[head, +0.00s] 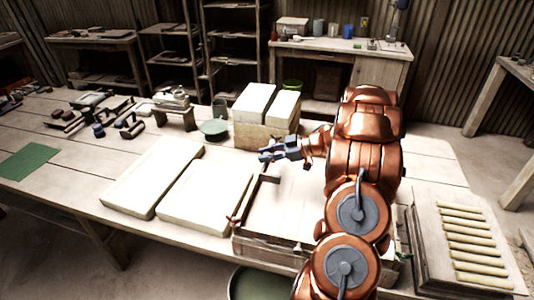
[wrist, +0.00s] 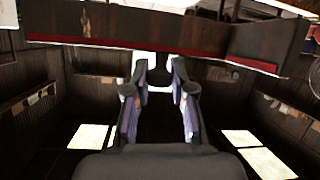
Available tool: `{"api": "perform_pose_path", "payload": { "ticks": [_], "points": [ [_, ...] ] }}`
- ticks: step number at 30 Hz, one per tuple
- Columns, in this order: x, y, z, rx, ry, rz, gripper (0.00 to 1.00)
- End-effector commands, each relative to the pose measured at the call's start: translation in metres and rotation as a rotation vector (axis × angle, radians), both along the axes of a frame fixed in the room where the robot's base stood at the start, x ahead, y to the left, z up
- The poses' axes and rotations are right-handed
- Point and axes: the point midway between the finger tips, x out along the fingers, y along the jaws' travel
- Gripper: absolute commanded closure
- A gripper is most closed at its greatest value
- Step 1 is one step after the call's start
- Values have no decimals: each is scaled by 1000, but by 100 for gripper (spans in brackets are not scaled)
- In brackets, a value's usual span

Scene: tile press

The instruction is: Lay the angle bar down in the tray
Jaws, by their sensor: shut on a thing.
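My gripper (head: 268,155) is in the head view above the near middle of the workbench, at the end of my copper arm. It is shut on the angle bar (head: 249,201), a long dark bar with a red end low at the left, hanging slantwise over the pale slabs. In the wrist view the two fingers of my gripper (wrist: 160,78) meet a dark, rusty bar with a red strip (wrist: 100,42) crossing the top. A wooden-sided box with a pale top (head: 285,205) lies beneath; I cannot tell whether it is the tray. My arm hides part of it.
Two pale slabs (head: 152,178) lie left of my gripper. A wooden block with white pieces (head: 262,122) stands behind it. Small tools and a green mat (head: 28,161) are at the far left. A board with several pale rods (head: 468,245) stands at right.

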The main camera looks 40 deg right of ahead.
Motion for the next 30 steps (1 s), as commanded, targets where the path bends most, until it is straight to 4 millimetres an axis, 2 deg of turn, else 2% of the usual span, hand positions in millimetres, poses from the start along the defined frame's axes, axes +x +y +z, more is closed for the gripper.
{"api": "perform_pose_path", "payload": {
  "ticks": [30],
  "points": [
    [0,0,-67,2,-2,-2,100]
  ]
}}
